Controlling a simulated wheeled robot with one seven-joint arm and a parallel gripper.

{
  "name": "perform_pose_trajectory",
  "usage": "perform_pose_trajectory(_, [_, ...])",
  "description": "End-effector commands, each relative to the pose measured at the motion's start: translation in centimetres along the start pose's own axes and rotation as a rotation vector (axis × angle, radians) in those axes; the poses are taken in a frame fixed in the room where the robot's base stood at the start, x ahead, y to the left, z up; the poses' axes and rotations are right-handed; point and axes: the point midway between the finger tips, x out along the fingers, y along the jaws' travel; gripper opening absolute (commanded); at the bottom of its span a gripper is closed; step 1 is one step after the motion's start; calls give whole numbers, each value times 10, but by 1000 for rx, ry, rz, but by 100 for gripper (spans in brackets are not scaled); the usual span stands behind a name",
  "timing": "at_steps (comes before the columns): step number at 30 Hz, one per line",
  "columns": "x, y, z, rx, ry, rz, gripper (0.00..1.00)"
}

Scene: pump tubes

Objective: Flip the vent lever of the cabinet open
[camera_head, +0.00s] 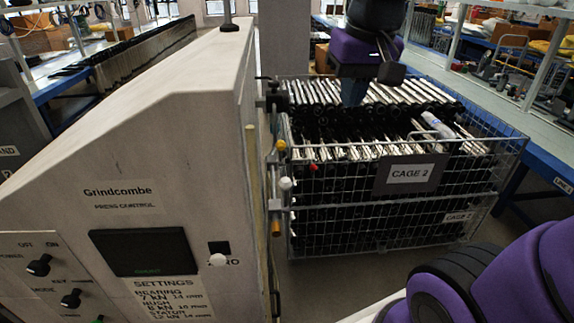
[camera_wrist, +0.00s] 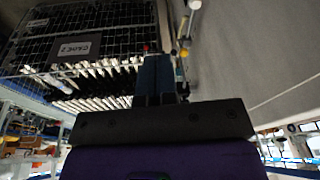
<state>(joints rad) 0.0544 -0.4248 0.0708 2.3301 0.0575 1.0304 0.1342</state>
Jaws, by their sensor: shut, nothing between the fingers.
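The cabinet (camera_head: 120,140), a grey press control housing, fills the left of the head view. Along its right side are small fittings: a yellow knob (camera_head: 281,145), a white ball (camera_head: 285,184), a red tip (camera_head: 312,168) and an orange cylinder (camera_head: 276,228). No label shows which is the vent lever. My gripper (camera_head: 354,98) hangs right of and above these fittings, over the cage, its fingers shut and empty. In the wrist view, the fingertips of my gripper (camera_wrist: 153,60) lie left of the yellow knob (camera_wrist: 183,52) and apart from it; the red tip (camera_wrist: 146,47) shows beyond them.
A wire cage (camera_head: 390,215) full of dark and silver rods, labelled CAGE 2, stands right of the cabinet, beneath my gripper. A narrow gap separates it from the cabinet side. A blue bench (camera_head: 535,150) runs behind it on the right.

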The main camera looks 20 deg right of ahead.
Motion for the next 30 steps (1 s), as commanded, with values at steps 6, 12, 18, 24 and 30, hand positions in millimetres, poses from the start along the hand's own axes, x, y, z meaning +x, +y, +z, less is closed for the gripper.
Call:
perform_pose_trajectory(6, [19, -12, -39, 65, -120, -3, 0])
perform_pose_trajectory(12, [41, -21, -72, 124, -224, -8, 0])
perform_pose_trajectory(18, [68, -30, -103, 184, -332, -14, 0])
perform_pose_trajectory(24, [100, -37, -131, 241, -438, -23, 0])
perform_pose_trajectory(30, [126, -42, -150, 287, -519, -29, 0])
